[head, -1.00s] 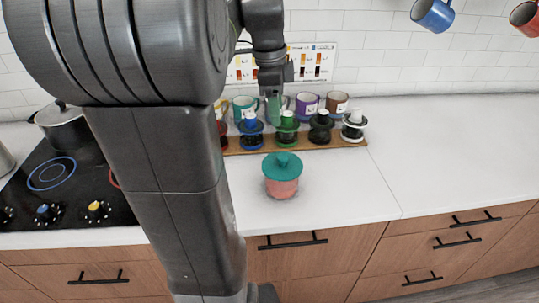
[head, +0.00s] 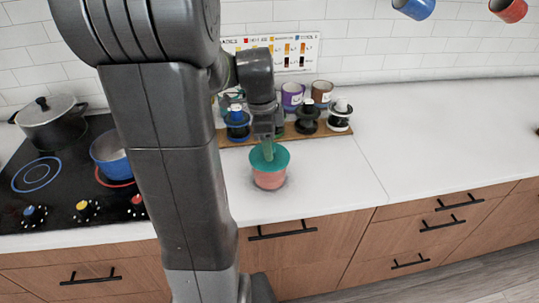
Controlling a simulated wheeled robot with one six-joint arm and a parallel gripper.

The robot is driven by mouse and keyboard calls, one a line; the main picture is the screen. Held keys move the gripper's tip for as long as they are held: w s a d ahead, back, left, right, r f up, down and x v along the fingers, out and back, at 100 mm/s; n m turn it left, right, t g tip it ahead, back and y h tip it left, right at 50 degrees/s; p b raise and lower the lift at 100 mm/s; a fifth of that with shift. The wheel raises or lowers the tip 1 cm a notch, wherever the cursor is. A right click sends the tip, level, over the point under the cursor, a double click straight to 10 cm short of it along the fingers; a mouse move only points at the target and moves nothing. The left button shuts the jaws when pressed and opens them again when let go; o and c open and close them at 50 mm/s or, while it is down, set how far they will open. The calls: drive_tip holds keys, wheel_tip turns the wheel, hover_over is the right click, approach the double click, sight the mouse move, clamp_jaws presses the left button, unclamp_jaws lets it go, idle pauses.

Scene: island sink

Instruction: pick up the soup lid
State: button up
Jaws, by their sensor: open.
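The soup lid is a teal disc (head: 281,160) sitting on a pinkish-red cup (head: 269,179) on the white counter, in the head view. My gripper (head: 267,140) points down right above the lid, close to its knob. It is open. The gripper hides part of the lid's top, and I cannot tell whether the fingers touch the knob.
Behind the lid, a wooden board (head: 345,132) holds several dark canisters with coloured tops, with mugs (head: 292,95) behind them. A stove with a black pot (head: 50,125) and a blue pot (head: 106,152) is at left. The counter at right (head: 430,130) is clear.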

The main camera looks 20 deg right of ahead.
drive_tip(key=shift+f, duration=0.2)
drive_tip(key=c, duration=1)
drive_tip(key=shift+c, duration=0.2)
